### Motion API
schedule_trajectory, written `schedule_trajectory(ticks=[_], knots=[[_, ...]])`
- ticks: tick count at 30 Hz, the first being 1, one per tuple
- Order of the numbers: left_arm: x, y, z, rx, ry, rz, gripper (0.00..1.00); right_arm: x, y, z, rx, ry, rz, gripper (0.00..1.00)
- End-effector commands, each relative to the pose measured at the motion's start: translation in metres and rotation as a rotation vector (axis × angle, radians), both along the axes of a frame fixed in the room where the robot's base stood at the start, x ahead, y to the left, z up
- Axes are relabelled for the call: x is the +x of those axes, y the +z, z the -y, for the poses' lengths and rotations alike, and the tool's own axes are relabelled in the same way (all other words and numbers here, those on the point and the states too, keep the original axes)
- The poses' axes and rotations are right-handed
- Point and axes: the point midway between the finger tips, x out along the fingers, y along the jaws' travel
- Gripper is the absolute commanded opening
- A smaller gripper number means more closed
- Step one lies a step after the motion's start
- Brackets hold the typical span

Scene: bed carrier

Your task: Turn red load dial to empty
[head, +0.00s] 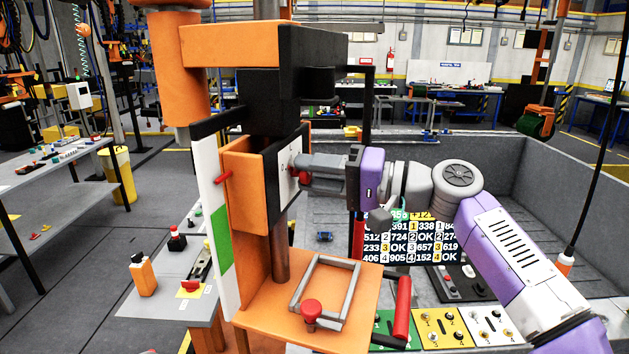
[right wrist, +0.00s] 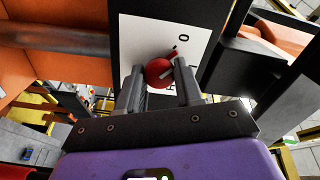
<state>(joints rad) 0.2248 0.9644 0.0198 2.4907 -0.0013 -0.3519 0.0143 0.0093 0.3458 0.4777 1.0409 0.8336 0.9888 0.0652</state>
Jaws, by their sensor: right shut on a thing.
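My left gripper is not in view.
The orange carrier (head: 248,190) has a red knob (head: 312,310) and grey frame (head: 326,284) on its lower shelf. A red handle (head: 402,308), a number display (head: 410,240) and switch panels (head: 440,327) stand below my right arm. A grey side table (head: 170,300) is at left.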

Motion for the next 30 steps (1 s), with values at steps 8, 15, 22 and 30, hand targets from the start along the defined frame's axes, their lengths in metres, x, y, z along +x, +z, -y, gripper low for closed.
schedule_trajectory(ticks=[8, 15, 22, 30], knots=[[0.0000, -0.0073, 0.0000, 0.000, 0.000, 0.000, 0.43, -0.0001, -0.0008, -0.0002, -0.043, 0.001, 0.131, 0.05], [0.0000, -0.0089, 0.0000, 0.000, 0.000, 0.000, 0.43, -0.0001, -0.0004, -0.0003, -0.058, 0.001, 0.177, 0.05], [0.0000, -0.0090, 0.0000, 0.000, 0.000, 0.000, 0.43, -0.0001, -0.0001, -0.0002, -0.060, 0.001, 0.184, 0.05], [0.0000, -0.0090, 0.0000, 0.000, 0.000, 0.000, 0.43, -0.0001, -0.0001, -0.0002, -0.060, 0.001, 0.183, 0.46]])
